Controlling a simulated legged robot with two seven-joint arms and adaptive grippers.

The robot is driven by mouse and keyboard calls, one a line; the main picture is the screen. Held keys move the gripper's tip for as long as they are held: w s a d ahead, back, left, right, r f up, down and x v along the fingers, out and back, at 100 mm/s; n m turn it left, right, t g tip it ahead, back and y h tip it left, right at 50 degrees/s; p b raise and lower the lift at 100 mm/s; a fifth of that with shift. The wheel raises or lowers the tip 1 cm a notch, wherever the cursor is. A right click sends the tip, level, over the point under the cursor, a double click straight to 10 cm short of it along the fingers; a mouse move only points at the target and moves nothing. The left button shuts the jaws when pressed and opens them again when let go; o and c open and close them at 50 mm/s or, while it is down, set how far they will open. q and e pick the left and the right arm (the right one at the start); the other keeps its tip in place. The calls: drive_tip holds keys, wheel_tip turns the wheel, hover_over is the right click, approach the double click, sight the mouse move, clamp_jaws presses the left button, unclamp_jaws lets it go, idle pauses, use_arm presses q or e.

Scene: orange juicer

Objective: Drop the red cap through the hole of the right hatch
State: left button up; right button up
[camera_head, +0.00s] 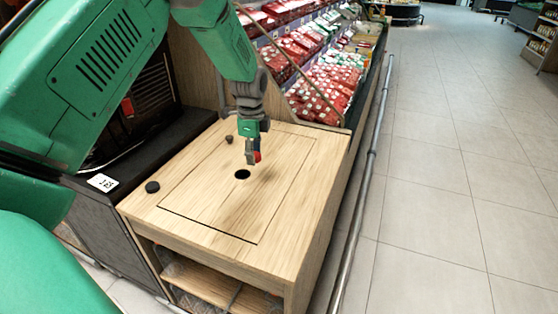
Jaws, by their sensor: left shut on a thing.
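My left gripper (251,157) comes down from above on the green arm, over the wooden counter top. It is shut on the small red cap (257,156), which shows at the right side of its fingertips. The wooden hatch (283,190) is a panel outlined by a dark seam in the counter top. Its round black hole (242,174) lies a little below and left of the fingertips in the picture. The cap appears above the surface, apart from the hole. My right gripper is not in view.
A black round knob (152,187) sits on the counter's left part, and a small dark knob (229,139) near the back. A black unit with a price tag (102,182) adjoins on the left. Shelves of red packages (330,85) stand behind. Tiled floor (440,200) is clear on the right.

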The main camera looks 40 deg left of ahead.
use_arm(q)
drive_tip(key=a+f+b, duration=0.3)
drive_tip(key=a+f, duration=0.2)
drive_tip(key=shift+a+m, duration=0.2)
drive_tip(key=shift+m, duration=0.2)
drive_tip(key=shift+s+d, duration=0.1)
drive_tip(key=shift+d, duration=0.05)
idle(0.4)
drive_tip(key=shift+f, duration=0.35)
drive_tip(key=shift+f, duration=0.35)
idle(0.6)
drive_tip(key=shift+p, duration=0.4)
idle(0.4)
